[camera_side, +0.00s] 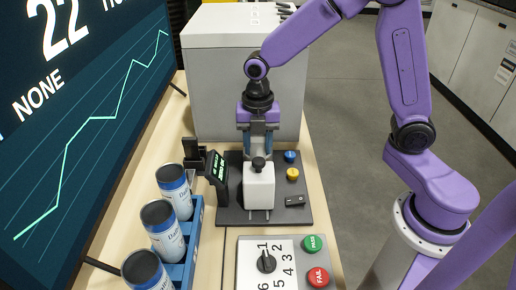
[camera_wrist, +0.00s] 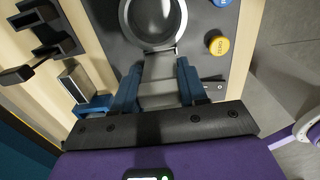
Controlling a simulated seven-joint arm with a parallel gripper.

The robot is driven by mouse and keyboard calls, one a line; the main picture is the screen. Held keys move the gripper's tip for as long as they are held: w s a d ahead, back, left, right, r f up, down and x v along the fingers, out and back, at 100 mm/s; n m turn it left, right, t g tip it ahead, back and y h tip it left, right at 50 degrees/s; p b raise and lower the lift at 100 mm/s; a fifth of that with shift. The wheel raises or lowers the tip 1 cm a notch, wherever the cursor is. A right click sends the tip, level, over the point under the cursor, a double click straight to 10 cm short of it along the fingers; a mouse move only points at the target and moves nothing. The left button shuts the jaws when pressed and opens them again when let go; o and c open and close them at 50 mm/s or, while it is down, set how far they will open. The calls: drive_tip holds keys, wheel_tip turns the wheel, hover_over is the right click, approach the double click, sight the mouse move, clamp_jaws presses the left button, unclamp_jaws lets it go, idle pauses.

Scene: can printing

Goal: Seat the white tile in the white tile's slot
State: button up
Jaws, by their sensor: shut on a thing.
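My gripper (camera_side: 258,150) points down behind a white block with a black knob (camera_side: 259,190) in the side view. In the wrist view its two blue fingers (camera_wrist: 157,88) are closed on a flat pale grey piece (camera_wrist: 160,72), which lies between them. I cannot tell for sure whether this piece is the white tile. The far end of the piece reaches up to a round metal-rimmed part (camera_wrist: 153,20) on the dark plate. No white tile shows clearly elsewhere. The tile's slot cannot be made out; the white block and the gripper hide much of that area.
The dark plate (camera_side: 232,214) carries a blue button (camera_side: 290,156), a yellow button (camera_side: 292,174) and a small display (camera_side: 217,170). Several white cans stand in a blue rack (camera_side: 196,215) at left. A dial panel (camera_side: 245,250) with green and red buttons lies in front. A grey cabinet (camera_side: 220,90) stands behind.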

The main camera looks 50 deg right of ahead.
drive_tip(key=s+d+r, duration=0.4)
drive_tip(key=s+r, duration=0.7)
drive_tip(key=s, duration=0.2)
wheel_tip(320, 180, up, 7)
drive_tip(key=shift+s+a, duration=0.2)
drive_tip(key=shift+s, duration=0.1)
idle(1.1)
drive_tip(key=w+a+f+m, duration=0.1)
drive_tip(key=w+a+m, duration=0.3)
drive_tip(key=w+m, duration=0.4)
drive_tip(key=w+a+m, duration=0.4)
drive_tip(key=w+m, duration=0.3)
drive_tip(key=m, duration=0.1)
drive_tip(key=w+a+f+m, duration=0.1)
drive_tip(key=w+f+m, duration=0.4)
drive_tip(key=w+m, duration=0.3)
drive_tip(key=w+a+f+m, duration=0.1)
drive_tip(key=w+f+m, duration=0.3)
drive_tip(key=w+m, duration=0.4)
drive_tip(key=shift+w+f+m, duration=0.4)
drive_tip(key=shift+m, duration=1.6)
